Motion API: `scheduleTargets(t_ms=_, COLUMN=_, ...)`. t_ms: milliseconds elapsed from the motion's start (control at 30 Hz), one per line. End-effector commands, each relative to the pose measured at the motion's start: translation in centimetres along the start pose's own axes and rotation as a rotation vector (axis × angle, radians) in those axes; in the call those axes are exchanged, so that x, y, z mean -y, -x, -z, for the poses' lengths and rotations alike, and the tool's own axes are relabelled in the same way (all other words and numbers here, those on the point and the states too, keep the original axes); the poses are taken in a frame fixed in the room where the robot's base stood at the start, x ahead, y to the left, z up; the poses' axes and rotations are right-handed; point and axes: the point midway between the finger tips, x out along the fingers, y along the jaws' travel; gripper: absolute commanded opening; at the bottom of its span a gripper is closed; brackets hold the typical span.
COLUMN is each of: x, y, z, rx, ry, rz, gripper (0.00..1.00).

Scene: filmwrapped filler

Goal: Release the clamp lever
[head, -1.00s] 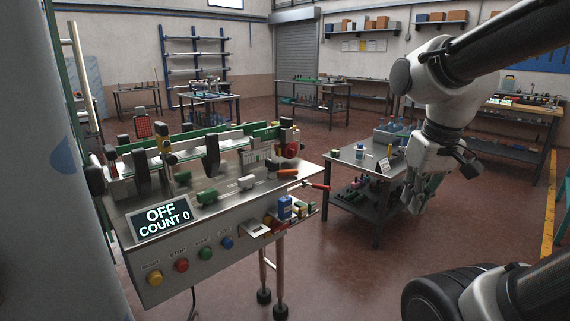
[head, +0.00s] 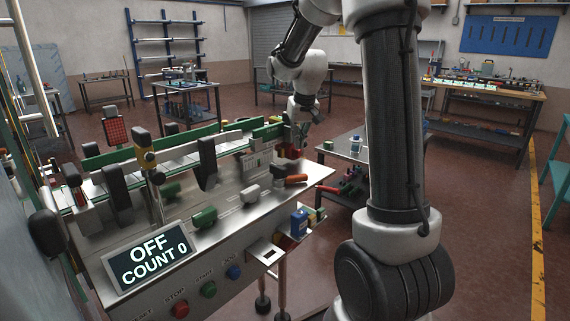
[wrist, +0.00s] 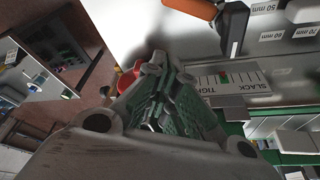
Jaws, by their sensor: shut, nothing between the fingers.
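An orange-handled lever (head: 296,179), likely the clamp lever, lies over the right end of the steel machine table. In the wrist view its orange handle (wrist: 194,8) runs to a dark grey block at the top. My gripper (head: 302,132) is at the machine's far right end, beyond the lever. In the wrist view my gripper (wrist: 157,68) has its green-padded fingers together and empty, apart from the lever. A red knob (wrist: 128,78) sits just beside and partly behind the fingertips; contact cannot be told. A SLACK/TIGHT scale (wrist: 228,80) lies right of the fingers.
The machine's display (head: 152,254) reads OFF, COUNT 0. Black posts and guide rails (head: 206,160) stand along the table. A small bin shelf hangs at its front right. A side table with bottles (head: 345,147) stands behind my arm. Open floor lies to the right.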

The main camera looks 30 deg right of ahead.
Motion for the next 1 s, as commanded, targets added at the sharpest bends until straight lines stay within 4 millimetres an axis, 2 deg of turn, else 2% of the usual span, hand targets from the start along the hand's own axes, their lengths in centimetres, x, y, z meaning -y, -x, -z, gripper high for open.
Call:
scheduleTargets(t_ms=333, x=0.0, y=-0.1, z=0.1, rx=-0.008, ry=-0.003, rz=0.000, gripper=0.00)
scheduleTargets(t_ms=467, x=0.0, y=-0.9, z=0.1, rx=-0.005, ry=-0.002, rz=0.000, gripper=0.00)
scheduleTargets(t_ms=567, x=0.0, y=-2.3, z=0.0, rx=-0.004, ry=-0.002, rz=0.000, gripper=0.00)
scheduleTargets(t_ms=900, x=0.0, y=-9.5, z=0.1, rx=-0.003, ry=-0.002, rz=0.000, gripper=0.00)
scheduleTargets(t_ms=967, x=0.0, y=-10.3, z=-0.1, rx=-0.005, ry=-0.002, rz=0.000, gripper=0.00)
scheduleTargets(t_ms=1000, x=0.0, y=-9.7, z=-0.9, rx=-0.008, ry=-0.002, rz=0.000, gripper=0.00)
